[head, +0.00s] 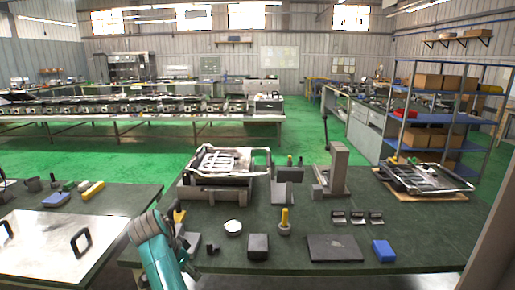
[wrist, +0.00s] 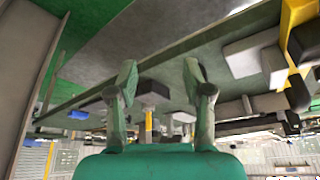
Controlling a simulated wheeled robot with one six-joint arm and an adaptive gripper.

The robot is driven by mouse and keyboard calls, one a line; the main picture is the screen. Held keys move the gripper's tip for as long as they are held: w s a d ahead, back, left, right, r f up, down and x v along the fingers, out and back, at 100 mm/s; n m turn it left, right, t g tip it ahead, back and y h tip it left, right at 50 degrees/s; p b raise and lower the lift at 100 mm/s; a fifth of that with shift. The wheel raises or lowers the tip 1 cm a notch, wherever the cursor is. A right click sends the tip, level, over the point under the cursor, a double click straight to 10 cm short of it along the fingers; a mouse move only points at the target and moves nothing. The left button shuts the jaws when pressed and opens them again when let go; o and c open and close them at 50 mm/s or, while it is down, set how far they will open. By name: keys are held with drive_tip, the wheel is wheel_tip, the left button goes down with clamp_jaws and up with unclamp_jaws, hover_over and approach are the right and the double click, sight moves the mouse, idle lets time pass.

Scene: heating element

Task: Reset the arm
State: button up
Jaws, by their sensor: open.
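My teal arm (head: 160,255) reaches up from the bottom of the head view, over the front left part of the dark green worktable (head: 330,212). In the wrist view my gripper (wrist: 160,82) is open, its two fingers well apart. I see nothing between the fingertips; bench objects show beyond them. The wrist picture looks upside down, with the table surface at the top. In the head view the fingers are hard to make out at the arm's end.
The table holds a heating-element fixture (head: 222,165), a grey upright stand (head: 334,170), a yellow-handled tool (head: 285,222), a black block (head: 258,246), a dark plate (head: 335,247) and a blue block (head: 383,250). Another frame (head: 425,177) lies at the right. A metal-topped table (head: 45,250) stands left.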

drive_tip(key=s+d+f+n+t+y, duration=0.1)
drive_tip(key=s+d+f, duration=0.1)
drive_tip(key=d+f, duration=0.35)
drive_tip(key=s+d+f+n, duration=0.1)
drive_tip(key=d+f, duration=0.2)
drive_tip(key=f, duration=0.6)
drive_tip(key=s+d+f+n+t+y, duration=0.1)
drive_tip(key=s+d+f, duration=0.1)
drive_tip(key=d+f, duration=0.4)
drive_tip(key=s+d+f+n+t+y, duration=0.1)
drive_tip(key=s+d+f, duration=0.5)
drive_tip(key=s, duration=0.2)
drive_tip(key=s+d+f+n+t, duration=0.1)
drive_tip(key=s+d+f+t, duration=0.1)
drive_tip(key=s+d+f, duration=0.5)
drive_tip(key=s+d+r+n+t+y, duration=0.1)
drive_tip(key=s+d+r, duration=0.3)
drive_tip(key=s, duration=0.6)
drive_tip(key=s+d+r+n+t, duration=0.1)
drive_tip(key=s+d+r+t, duration=0.2)
drive_tip(key=s, duration=0.8)
drive_tip(key=s+d+r+t, duration=0.1)
drive_tip(key=s+d+r, duration=0.1)
drive_tip(key=s+r, duration=0.5)
drive_tip(key=s+d+r+t+h, duration=0.1)
drive_tip(key=s+r, duration=0.6)
drive_tip(key=r, duration=0.7)
drive_tip(key=shift+s+d+r, duration=0.15)
drive_tip(key=shift+d, duration=0.35)
